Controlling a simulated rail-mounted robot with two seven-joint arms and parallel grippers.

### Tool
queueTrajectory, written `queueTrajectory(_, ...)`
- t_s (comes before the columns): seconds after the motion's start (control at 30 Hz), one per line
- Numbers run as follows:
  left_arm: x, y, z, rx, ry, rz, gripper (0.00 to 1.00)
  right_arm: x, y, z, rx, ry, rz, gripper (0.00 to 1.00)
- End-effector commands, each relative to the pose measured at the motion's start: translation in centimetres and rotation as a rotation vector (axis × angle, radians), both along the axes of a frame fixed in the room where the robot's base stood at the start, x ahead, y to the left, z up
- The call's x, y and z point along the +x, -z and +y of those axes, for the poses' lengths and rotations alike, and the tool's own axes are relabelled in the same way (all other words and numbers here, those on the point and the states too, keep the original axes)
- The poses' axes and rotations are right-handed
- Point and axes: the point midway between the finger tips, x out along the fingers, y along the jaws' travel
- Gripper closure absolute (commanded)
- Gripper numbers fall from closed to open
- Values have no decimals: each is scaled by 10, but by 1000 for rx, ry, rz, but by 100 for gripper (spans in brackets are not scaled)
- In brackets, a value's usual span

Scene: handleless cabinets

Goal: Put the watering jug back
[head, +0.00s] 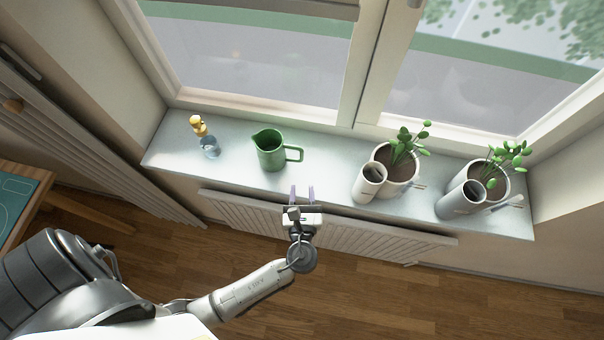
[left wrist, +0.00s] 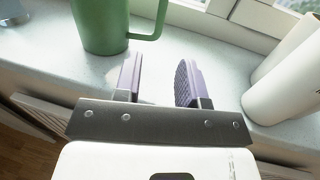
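The green watering jug (head: 270,151) stands upright on the windowsill (head: 325,165), with its handle pointing right. My left gripper (head: 302,192) is in front of the sill, below and slightly right of the jug. Its two purple fingers are apart with nothing between them. In the left wrist view the jug (left wrist: 103,25) is at the top left, beyond the open fingers (left wrist: 160,80), and its handle reaches right above the gap. The gripper and jug appear apart. My right gripper is in neither view.
A bottle with a yellow top (head: 207,140) stands left of the jug. Two plant pots (head: 397,172) (head: 494,183) with white cylinders (head: 369,183) (head: 460,200) in front stand on the right. A radiator (head: 330,228) is below the sill. The sill between jug and pots is clear.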

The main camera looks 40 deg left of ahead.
Motion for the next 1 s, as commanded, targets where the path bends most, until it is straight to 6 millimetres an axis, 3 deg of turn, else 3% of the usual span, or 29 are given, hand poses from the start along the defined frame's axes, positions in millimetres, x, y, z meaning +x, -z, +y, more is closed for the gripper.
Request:
queueTrajectory(0.3, -11, 0, -8, -3, -2, -1, 63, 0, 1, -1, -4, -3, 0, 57)
queueTrajectory(0.47, -19, 6, 7, -159, -49, -37, 63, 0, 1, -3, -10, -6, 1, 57)
queueTrajectory(0.57, -35, 17, 30, -428, -143, -106, 63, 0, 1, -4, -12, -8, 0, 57)
queueTrajectory(0.73, -75, 40, 61, -1035, -421, -288, 63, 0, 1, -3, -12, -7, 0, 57)
queueTrajectory(0.87, -105, 49, 65, -1446, -684, -420, 63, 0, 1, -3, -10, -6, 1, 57)
queueTrajectory(1.0, -133, 47, 56, -1774, -968, -518, 63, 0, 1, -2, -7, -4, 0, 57)
